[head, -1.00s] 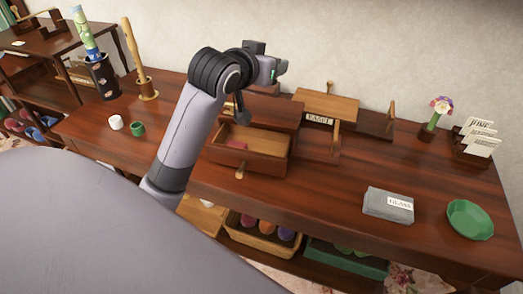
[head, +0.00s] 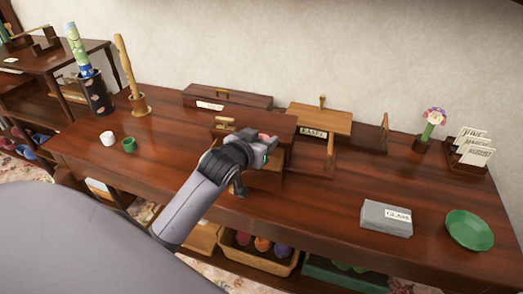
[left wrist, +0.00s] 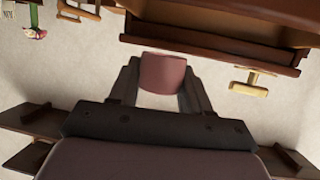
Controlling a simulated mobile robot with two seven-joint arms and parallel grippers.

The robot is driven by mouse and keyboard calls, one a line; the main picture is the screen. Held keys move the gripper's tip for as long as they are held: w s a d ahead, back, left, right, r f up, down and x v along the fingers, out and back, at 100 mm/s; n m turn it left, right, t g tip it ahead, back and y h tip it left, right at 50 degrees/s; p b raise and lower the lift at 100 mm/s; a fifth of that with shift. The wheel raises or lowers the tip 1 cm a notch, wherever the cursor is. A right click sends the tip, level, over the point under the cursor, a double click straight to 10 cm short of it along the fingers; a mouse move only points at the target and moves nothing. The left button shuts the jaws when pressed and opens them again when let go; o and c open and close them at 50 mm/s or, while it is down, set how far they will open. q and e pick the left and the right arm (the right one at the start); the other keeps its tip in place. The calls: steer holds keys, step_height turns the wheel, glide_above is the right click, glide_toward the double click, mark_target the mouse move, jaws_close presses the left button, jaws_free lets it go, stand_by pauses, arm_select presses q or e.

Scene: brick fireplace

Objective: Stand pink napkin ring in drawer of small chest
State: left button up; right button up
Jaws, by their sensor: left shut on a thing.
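The pink napkin ring (left wrist: 163,74) is between the fingers of my left gripper (left wrist: 160,90) in the left wrist view, and the gripper is shut on it. In the head view my left gripper (head: 268,150) is in front of the small brown chest (head: 275,122), above its pulled-out drawer (head: 264,181). A bit of pink (head: 264,136) shows at the gripper. My arm hides most of the drawer's inside, so I cannot tell whether the ring touches it. My right gripper is not in view.
A white cup-like thing (head: 107,138) and a green one (head: 129,145) stand to the left. A long dark box (head: 228,96) and a wooden-topped box (head: 320,119) stand behind. A grey box (head: 386,218) and green plate (head: 469,230) lie to the right, with bare table between.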

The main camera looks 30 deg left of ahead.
arm_select(q)
steer(key=shift+f, duration=1.5)
steer(key=shift+f, duration=0.65)
steer(key=o, duration=1)
steer(key=shift+o, duration=0.2)
